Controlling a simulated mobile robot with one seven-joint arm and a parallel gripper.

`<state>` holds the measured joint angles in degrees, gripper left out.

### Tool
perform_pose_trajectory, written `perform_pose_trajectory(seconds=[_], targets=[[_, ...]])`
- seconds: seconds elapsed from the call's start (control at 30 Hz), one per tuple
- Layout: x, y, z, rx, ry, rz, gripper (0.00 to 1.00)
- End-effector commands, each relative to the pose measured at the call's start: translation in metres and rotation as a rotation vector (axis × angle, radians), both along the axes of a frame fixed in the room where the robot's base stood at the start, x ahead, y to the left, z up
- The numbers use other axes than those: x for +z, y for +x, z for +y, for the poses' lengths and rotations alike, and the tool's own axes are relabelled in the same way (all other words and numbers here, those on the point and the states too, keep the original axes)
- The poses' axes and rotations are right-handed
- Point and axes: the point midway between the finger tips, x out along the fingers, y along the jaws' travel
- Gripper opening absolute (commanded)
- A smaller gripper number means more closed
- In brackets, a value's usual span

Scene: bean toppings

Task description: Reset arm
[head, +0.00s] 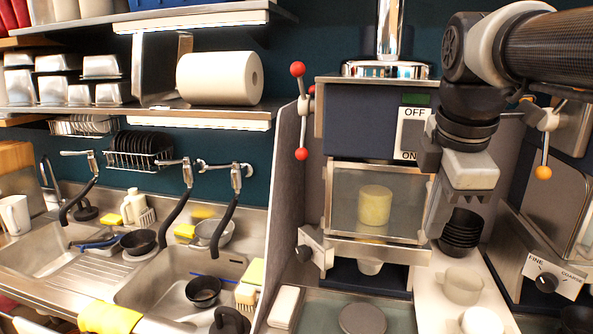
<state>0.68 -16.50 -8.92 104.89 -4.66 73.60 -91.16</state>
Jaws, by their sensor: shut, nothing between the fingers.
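My arm reaches in from the upper right of the head view. My gripper (434,228) hangs with its fingers pointing down, shut and empty, in front of the right side of a dark blue machine. The machine has an OFF/ON switch plate (412,133) just left of my wrist. Behind its clear window (345,200) stands a yellow cylinder (375,206). My gripper appears just right of this window; whether it touches the machine cannot be told.
A machine with a FINE/COARSE dial (546,282) is at the right. Metal sinks (170,285) with faucets lie left. A shelf holds a paper roll (219,78).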

Motion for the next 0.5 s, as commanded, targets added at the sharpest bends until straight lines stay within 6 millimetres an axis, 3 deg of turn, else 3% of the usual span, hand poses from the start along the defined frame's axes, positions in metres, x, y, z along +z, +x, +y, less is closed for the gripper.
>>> perform_pose_trajectory(seconds=[0.3, 0.5], targets=[[-0.072, -0.067, 0.061, -0.827, 0.385, -0.167, 0.00], [-0.109, -0.093, 0.080, -1.187, 0.566, -0.209, 0.00]])
